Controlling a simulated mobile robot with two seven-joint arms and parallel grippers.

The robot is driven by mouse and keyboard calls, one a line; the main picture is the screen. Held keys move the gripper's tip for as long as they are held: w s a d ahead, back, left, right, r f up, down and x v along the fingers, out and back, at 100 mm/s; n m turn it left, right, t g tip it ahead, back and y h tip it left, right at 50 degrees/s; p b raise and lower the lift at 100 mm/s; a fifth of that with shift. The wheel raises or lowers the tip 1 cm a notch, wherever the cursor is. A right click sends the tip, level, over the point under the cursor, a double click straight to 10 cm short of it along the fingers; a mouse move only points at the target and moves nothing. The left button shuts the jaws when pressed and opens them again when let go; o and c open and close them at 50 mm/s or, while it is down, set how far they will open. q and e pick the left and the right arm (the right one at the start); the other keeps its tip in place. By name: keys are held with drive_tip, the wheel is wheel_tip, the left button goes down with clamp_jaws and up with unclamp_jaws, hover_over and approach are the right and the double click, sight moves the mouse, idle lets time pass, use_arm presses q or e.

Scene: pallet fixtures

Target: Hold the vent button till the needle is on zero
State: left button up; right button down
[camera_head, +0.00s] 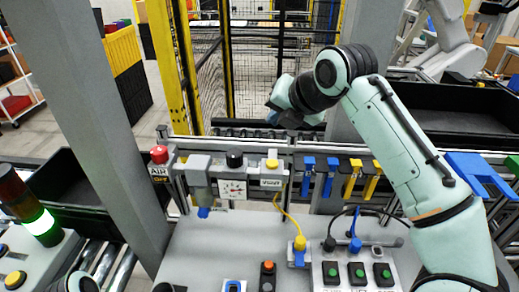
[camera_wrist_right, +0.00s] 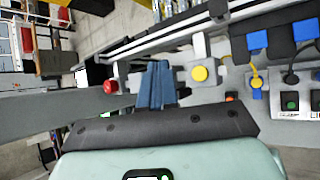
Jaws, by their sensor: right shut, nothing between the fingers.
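The yellow vent button (camera_head: 272,164) sits on top of a grey block with a VENT label (camera_head: 271,183). It also shows in the right wrist view (camera_wrist_right: 200,74), to the right of the fingers. The square white gauge (camera_head: 233,189) is left of the label; its needle is too small to read. My right gripper (camera_head: 271,117) is shut and empty, above and behind the panel, apart from the button. Its blue fingers (camera_wrist_right: 157,72) lie together in the wrist view. My left gripper is not in view.
A red AIR knob (camera_head: 159,154) stands left of the gauge, and a black knob (camera_head: 234,160) above it. Blue and yellow hooks (camera_head: 332,164) hang to the right. A yellow plug (camera_head: 299,243) and green buttons (camera_head: 357,273) are on the bench. A grey post rises at left.

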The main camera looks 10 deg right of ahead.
drive_tip(key=shift+s, duration=0.2)
idle(0.3)
drive_tip(key=b, duration=0.2)
hover_over(275, 164)
wheel_tip(275, 164, down, 8)
drive_tip(key=shift+s+r, duration=0.15)
drive_tip(key=shift+r, duration=0.1)
drive_tip(key=shift+s+f, duration=0.15)
drive_tip(key=shift+f, duration=0.15)
drive_tip(key=shift+f+b, duration=0.2)
drive_tip(key=shift+b, duration=0.1)
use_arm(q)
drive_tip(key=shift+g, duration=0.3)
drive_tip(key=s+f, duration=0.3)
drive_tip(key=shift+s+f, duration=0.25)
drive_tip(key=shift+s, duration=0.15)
use_arm(e)
drive_tip(key=shift+w+f, duration=0.1)
drive_tip(key=shift+w, duration=0.15)
